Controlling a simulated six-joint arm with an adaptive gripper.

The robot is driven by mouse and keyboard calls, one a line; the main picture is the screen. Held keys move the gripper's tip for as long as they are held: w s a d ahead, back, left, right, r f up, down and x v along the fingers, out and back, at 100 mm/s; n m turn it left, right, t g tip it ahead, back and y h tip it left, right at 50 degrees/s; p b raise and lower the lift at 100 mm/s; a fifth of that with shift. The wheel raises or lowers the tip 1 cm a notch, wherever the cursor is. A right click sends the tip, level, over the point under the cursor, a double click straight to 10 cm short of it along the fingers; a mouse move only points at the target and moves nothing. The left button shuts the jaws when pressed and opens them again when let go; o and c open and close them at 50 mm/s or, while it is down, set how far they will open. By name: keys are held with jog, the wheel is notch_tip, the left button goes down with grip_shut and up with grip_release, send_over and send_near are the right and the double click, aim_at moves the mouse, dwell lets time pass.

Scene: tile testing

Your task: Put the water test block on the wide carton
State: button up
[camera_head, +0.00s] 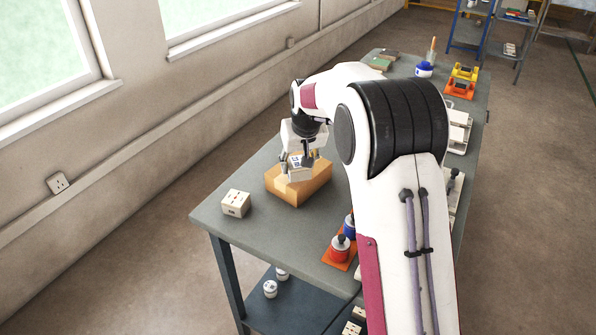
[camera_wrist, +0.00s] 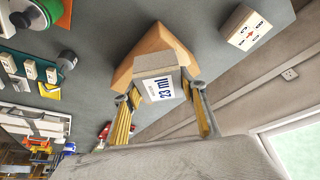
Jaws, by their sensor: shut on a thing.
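The water test block (camera_head: 300,173) is a small pale block. In the wrist view, the block (camera_wrist: 158,86) shows a white label reading "23 ml". My gripper (camera_head: 301,162) is shut on it, with one finger on each side; the fingers also show in the wrist view (camera_wrist: 160,94). The wide carton (camera_head: 298,194) is a low orange-brown box on the grey table. It also shows behind the block in the wrist view (camera_wrist: 134,66). The block is over the carton's top; I cannot tell whether it touches. The block hides part of the carton.
A white block with dark and red marks (camera_head: 235,204) stands left of the carton, near the table's edge. Orange and yellow holders (camera_head: 461,80) stand at the far right.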

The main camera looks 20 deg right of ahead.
aim_at(298, 172)
jog(key=shift+f, duration=1.35)
jog(key=shift+f, duration=0.1)
jog(key=o, duration=1.4)
jog(key=shift+v, duration=6.1)
